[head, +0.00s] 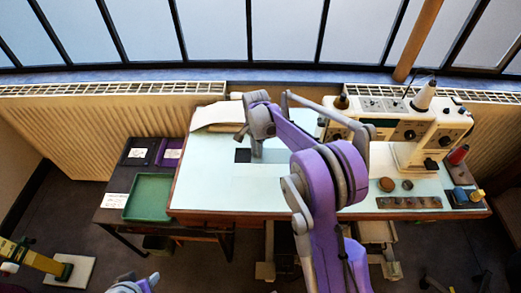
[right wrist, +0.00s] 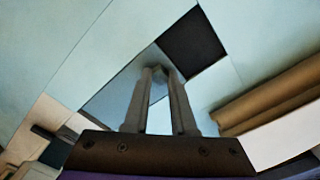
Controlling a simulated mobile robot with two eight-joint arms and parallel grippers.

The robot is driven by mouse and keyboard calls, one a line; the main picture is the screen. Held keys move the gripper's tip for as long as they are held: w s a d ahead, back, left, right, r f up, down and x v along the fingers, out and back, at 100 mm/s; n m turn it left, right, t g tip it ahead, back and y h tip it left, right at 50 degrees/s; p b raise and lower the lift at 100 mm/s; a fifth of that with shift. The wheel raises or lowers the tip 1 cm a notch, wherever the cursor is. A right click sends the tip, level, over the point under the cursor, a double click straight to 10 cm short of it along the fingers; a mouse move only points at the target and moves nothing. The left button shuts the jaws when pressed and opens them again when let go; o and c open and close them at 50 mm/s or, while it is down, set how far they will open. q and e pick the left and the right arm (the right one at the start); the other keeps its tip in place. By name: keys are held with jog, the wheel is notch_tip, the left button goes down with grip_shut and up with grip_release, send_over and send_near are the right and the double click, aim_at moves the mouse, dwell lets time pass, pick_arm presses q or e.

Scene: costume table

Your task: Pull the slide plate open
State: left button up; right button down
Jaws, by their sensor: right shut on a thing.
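The slide plate (head: 275,157) is a smooth grey-blue plate set in the pale table top. It also shows in the right wrist view (right wrist: 108,100). A dark square opening (head: 243,155) lies at its left end in the head view, and beside the plate in the right wrist view (right wrist: 193,43). My right gripper (head: 257,153) is down at the plate near the opening. Its fingers (right wrist: 158,76) are closed together on the plate; the exact grip point is hidden. Part of my left arm's end (head: 135,285) shows at the bottom edge; its jaws are unclear.
A white sewing machine (head: 405,130) with a thread cone stands at the right of the table. Folded cream cloth (head: 218,115) lies at the back left. A green tray (head: 148,196) is on the lower side table. Round pieces and spools lie at the right front.

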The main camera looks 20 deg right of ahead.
jog(key=w+a, duration=0.1)
jog(key=a, duration=0.2)
jog(key=w+a, duration=0.1)
jog(key=a, duration=0.1)
jog(key=shift+w+a, duration=0.1)
jog(key=shift+w, duration=0.2)
jog(key=c, duration=0.7)
grip_release()
jog(key=shift+r, duration=0.1)
notch_tip(320, 180, up, 11)
jog(key=shift+f, duration=0.15)
jog(key=shift+p, duration=0.3)
